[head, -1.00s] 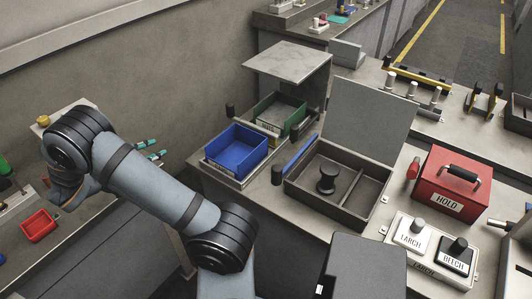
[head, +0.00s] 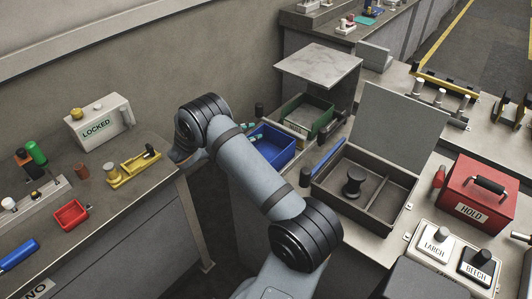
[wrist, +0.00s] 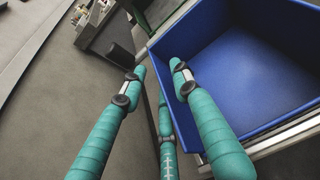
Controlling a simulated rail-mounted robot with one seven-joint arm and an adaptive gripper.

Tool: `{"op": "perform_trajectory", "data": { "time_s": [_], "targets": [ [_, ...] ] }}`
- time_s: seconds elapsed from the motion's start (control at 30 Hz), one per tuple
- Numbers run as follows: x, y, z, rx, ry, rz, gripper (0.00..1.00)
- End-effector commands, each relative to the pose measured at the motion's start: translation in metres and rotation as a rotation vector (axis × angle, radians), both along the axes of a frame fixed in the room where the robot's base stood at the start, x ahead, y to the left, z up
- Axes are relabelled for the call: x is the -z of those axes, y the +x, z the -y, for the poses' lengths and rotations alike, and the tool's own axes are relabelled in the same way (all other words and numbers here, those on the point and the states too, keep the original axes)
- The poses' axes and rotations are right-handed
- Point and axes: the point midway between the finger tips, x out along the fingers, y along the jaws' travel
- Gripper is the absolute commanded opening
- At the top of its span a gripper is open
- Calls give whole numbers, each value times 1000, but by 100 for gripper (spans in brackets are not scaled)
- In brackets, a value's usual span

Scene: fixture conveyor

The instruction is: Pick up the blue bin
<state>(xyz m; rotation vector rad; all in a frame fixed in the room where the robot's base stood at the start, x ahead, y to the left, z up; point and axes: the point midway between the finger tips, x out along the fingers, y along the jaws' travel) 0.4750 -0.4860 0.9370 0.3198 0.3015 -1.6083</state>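The blue bin (head: 275,148) is an open-topped, empty-looking box on a light stand on the bench. My arm hides its left part in the head view. In the wrist view the bin (wrist: 250,75) fills the right side. My gripper (wrist: 159,68) has teal fingers, spread apart and empty. It is at the bin's left side; the right finger overlaps the near rim in the picture and the left finger is outside over the floor. A third finger shows low between them. Whether any finger touches the rim I cannot tell. Teal fingertips (head: 256,131) show in the head view.
A green bin (head: 308,118) stands right behind the blue one, under a raised grey panel (head: 318,64). A dark lidded box (head: 365,185) and a red HOLD box (head: 480,192) are to the right. The left bench holds a LOCKED case (head: 98,124) and a red tray (head: 71,214).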

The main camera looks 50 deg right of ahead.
Motion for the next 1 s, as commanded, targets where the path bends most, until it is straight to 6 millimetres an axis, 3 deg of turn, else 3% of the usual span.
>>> {"op": "perform_trajectory", "data": {
  "time_s": [0.17, 0.67, 1.0],
  "targets": [
    [0, 0, 0, 0, 0, 0, 29],
    [0, 0, 0, 0, 0, 0, 0],
    [0, 0, 0, 0, 0, 0, 0]
  ]
}}
